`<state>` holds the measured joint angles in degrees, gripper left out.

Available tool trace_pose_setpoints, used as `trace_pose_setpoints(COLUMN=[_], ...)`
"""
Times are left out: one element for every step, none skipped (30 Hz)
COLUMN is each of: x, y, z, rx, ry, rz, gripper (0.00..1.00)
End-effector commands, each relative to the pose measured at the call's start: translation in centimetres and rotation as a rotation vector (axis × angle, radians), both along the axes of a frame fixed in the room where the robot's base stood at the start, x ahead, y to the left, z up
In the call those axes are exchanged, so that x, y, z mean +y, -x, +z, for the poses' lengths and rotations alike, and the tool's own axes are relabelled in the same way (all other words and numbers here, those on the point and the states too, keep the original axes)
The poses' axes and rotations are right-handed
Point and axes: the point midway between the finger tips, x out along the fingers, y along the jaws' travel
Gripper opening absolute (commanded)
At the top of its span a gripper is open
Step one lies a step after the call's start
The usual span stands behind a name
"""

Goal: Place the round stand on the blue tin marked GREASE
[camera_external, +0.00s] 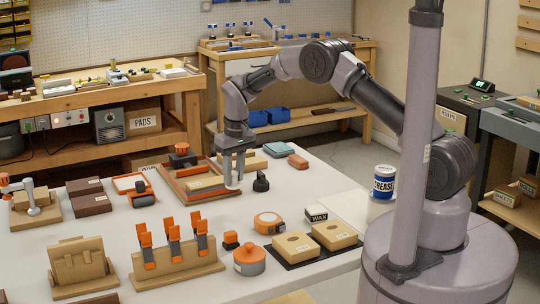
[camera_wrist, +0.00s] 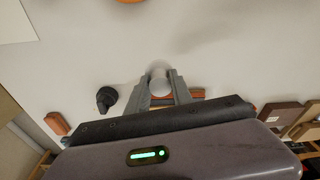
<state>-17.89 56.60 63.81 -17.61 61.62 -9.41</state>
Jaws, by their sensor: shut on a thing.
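My gripper (camera_external: 233,172) is shut on a pale grey round piece, which I take to be the round stand (camera_wrist: 159,84). In the external view, the fingers hide most of it. It is upright beside the wooden tray's right end; I cannot tell whether it touches the table. In the wrist view, its pale round top shows between the two fingertips (camera_wrist: 160,90).
A black knob-like piece (camera_external: 261,182) stands close right of my gripper; it also shows in the wrist view (camera_wrist: 106,98). An orange-rimmed wooden tray (camera_external: 172,190) is close left. A WAX box (camera_external: 317,213) and tan blocks (camera_external: 296,246) lie nearer. My column stands close to the tin.

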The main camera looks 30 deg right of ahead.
Motion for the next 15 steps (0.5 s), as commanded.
trace_pose_setpoints(x=[0.0,0.0,0.0,0.0,-0.1,-0.3,-0.6,-1.1,-2.0,-2.9,-3.8,-5.4,-6.6,-7.9,-9.7], y=[0.0,0.0,0.0,0.0,0.0,0.0,0.1,0.1,0.3,0.5,0.7,1.2,1.6,2.1,3.0], z=[1.1,1.4,1.7,1.8,1.9,2.0,2.3,2.6,3.1,3.7,4.3,5.3,6.1,6.9,7.9], rx=[-0.001,0.000,0.000,0.000,0.001,0.001,0.001,0.000,0.001,0.001,0.001,0.001,0.002,0.002,0.004], ry=[0.000,0.000,0.001,0.001,0.001,0.001,0.001,0.001,0.001,0.000,0.000,0.000,0.000,0.000,0.000], rz=[0.000,0.001,0.001,0.000,0.000,-0.001,-0.002,-0.003,-0.004,-0.006,-0.007,-0.010,-0.010,-0.012,-0.013], gripper=[0.00,0.00,0.00,0.00,0.00,0.00,0.00,0.00,0.00,0.00,0.00,0.00,0.00,0.00,0.00])
